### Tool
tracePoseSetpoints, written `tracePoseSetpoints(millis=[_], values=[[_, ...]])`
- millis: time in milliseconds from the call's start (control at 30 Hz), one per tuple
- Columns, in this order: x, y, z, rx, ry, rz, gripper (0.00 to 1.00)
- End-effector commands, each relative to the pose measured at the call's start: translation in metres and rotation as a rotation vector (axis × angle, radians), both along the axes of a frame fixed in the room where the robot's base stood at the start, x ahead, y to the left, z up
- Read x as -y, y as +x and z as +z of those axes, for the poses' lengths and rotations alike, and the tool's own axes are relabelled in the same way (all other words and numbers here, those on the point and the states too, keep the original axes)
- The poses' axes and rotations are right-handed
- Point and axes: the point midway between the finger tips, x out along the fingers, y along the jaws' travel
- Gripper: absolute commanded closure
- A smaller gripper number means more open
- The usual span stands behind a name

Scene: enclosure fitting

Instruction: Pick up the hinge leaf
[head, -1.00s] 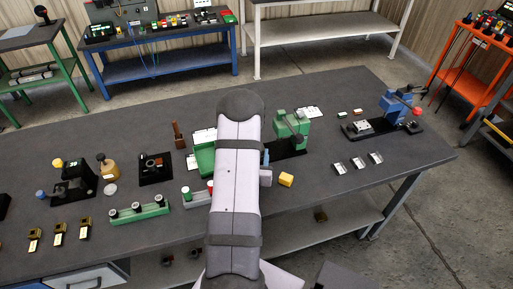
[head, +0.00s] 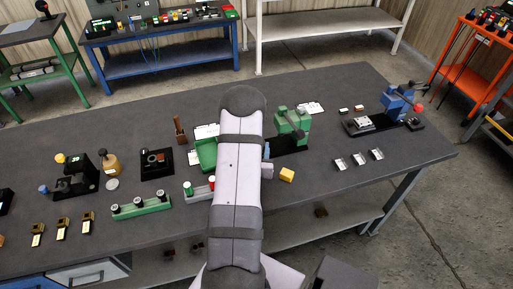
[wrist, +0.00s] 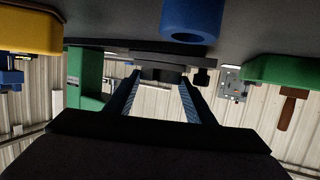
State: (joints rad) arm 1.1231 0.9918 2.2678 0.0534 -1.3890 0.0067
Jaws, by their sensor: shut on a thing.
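In the wrist view my gripper (wrist: 160,88) shows from behind, its two dark fingers converging on a small dark grey piece (wrist: 160,74). This piece sits between the fingertips and appears to be the hinge leaf, though its outline blends with dark parts behind it. In the head view my arm hides the gripper and the held piece. The green press-like fixture (head: 291,124) on a black base stands just right of my arm, and it also shows at the left of the wrist view (wrist: 85,80).
A yellow block (head: 287,175) lies right of my arm. Three silver brackets (head: 358,160) lie further right, before a blue vise-like fixture (head: 394,103). A green rail (head: 141,207) lies at left.

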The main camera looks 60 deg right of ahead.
Motion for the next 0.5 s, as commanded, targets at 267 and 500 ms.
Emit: tracePoseSetpoints(millis=[267, 500], values=[[0.001, 0.0, 0.014, 0.002, -0.004, 0.0, 0.79], [0.001, 0.0, 0.038, 0.002, -0.006, 0.0, 0.79]])
